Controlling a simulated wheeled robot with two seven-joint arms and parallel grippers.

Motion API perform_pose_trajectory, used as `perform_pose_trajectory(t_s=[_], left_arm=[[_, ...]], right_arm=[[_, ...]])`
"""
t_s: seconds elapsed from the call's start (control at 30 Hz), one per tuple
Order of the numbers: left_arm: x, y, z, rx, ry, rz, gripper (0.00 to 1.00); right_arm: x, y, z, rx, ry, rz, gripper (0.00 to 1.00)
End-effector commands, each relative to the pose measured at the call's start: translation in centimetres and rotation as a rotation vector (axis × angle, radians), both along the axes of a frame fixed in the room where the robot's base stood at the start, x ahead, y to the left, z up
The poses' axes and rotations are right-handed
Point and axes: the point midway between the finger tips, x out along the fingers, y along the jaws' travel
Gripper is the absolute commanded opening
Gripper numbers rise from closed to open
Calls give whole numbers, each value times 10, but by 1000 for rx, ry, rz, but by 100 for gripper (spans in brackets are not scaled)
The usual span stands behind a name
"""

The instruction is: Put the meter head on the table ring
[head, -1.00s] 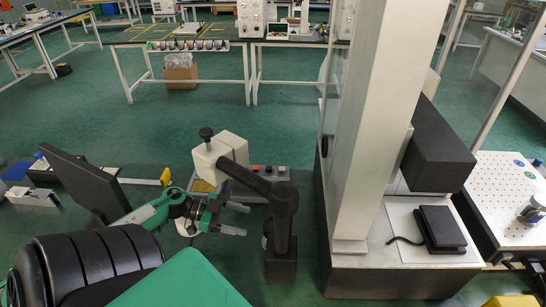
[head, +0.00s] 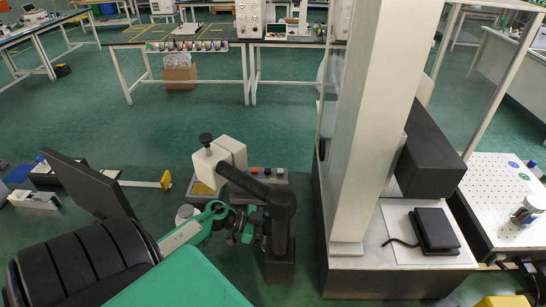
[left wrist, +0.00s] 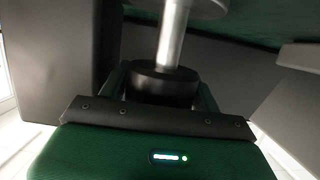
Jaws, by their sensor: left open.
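My left gripper (head: 252,226) is low in the middle of the head view, its jaws open. Its fingertips are partly hidden beside a black bent post (head: 281,225), and I cannot tell whether they touch it. A round silver piece (head: 529,214), possibly the meter head, stands on the perforated white table (head: 485,190) at the right edge, well away from my gripper. I cannot make out the table ring for certain. In the left wrist view a silver rod (left wrist: 173,38) rises from a black cylinder (left wrist: 162,86) beyond the gripper's green body.
The black post carries a white block with a knob (head: 218,160). A tall white column (head: 375,120) stands on a base holding a black pad (head: 435,230), between my left gripper and the perforated table. A button box (head: 265,172) lies behind the post. Green floor is open farther back.

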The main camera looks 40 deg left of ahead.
Motion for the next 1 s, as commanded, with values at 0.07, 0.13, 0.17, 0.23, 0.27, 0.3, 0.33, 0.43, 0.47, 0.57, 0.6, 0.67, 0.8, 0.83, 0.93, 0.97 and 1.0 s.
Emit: perform_pose_trajectory(t_s=[0.07,0.13,0.17,0.23,0.27,0.3,0.33,0.43,0.47,0.57,0.6,0.67,0.8,0.83,0.93,0.97,1.0], left_arm=[[2,-3,-1,-1,1,0,64],[2,-3,-2,0,1,0,64],[2,-3,-2,0,1,0,64],[2,-3,-2,0,1,0,64],[2,-3,-2,0,1,0,64],[2,-3,-2,0,1,0,58],[2,-3,-2,0,1,0,52],[2,-3,-2,0,1,0,33],[2,-3,-2,0,1,0,27],[3,-3,0,0,-1,0,8],[3,-3,0,0,-1,0,8],[3,-3,0,0,-1,0,8],[2,-2,0,0,-1,0,8],[2,-1,1,0,-1,0,8],[0,1,4,1,-2,0,8],[-1,3,5,2,-1,0,8],[-3,5,7,4,-1,0,8]], right_arm=[[0,1,1,1,-1,0,36],[0,1,1,1,-1,0,36],[0,1,1,1,-1,0,36],[0,0,1,0,-1,0,36],[0,0,1,0,-1,0,36],[0,0,1,-1,0,0,36],[0,-1,1,-1,0,1,36],[0,-3,1,-3,-1,1,36],[0,-3,0,-4,-1,1,36],[0,-5,1,-6,0,1,36],[0,-6,1,-6,0,1,36],[0,-7,1,-7,-1,1,36],[0,-8,1,-8,-1,1,36],[0,-8,0,-8,-1,1,36],[0,-8,0,-8,-1,1,36],[0,-8,-1,-8,-1,1,36],[0,-8,-1,-8,0,1,36]])
